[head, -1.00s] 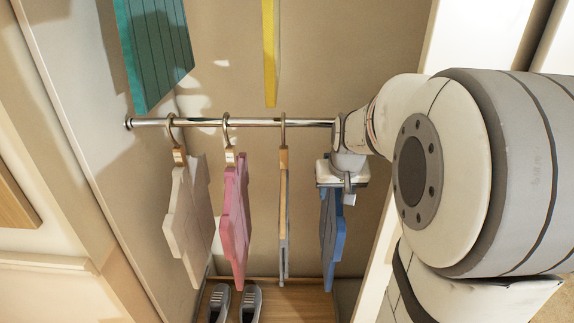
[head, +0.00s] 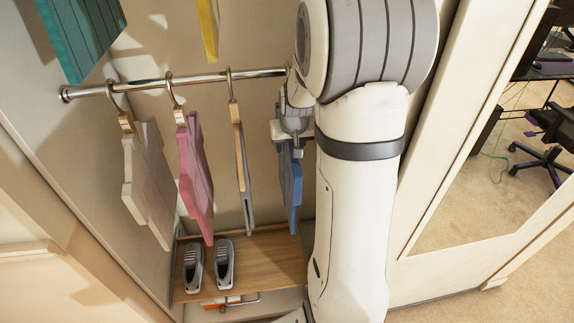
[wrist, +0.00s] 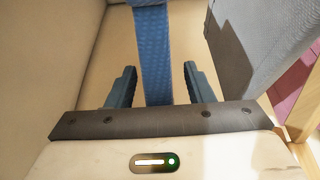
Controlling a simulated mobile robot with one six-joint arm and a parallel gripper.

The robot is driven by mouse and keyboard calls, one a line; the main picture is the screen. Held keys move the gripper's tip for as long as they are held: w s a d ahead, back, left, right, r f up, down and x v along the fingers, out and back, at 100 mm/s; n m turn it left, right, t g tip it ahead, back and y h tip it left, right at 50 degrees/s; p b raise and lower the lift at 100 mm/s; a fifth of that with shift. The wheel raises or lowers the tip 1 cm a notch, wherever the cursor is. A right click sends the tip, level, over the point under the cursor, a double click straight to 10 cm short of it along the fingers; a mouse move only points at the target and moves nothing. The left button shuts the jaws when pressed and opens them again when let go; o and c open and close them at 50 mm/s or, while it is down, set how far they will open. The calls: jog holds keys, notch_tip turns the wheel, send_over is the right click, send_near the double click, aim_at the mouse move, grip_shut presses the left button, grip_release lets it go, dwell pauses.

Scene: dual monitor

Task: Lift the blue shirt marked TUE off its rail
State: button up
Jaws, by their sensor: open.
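The blue shirt (head: 291,188) hangs edge-on at the right end of the metal rail (head: 190,79) in the head view. Its hanger and upper part are hidden by my arm and gripper, and no TUE mark shows. My gripper (head: 291,137) is at the shirt's upper part, below the rail. In the wrist view my open gripper (wrist: 158,87) has one finger on each side of the blue shirt (wrist: 153,45), with a visible gap on both sides.
A grey shirt (head: 248,180) hangs close to the left of the blue one, then a pink shirt (head: 195,180) and a beige shirt (head: 150,185). Teal (head: 80,40) and yellow (head: 208,30) pieces hang above. Shoes (head: 224,262) stand on a wooden shelf (head: 270,255) below.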

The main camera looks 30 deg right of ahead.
jog(key=shift+c, duration=0.2)
grip_shut()
jog(key=shift+r, duration=0.1)
dwell(0.4)
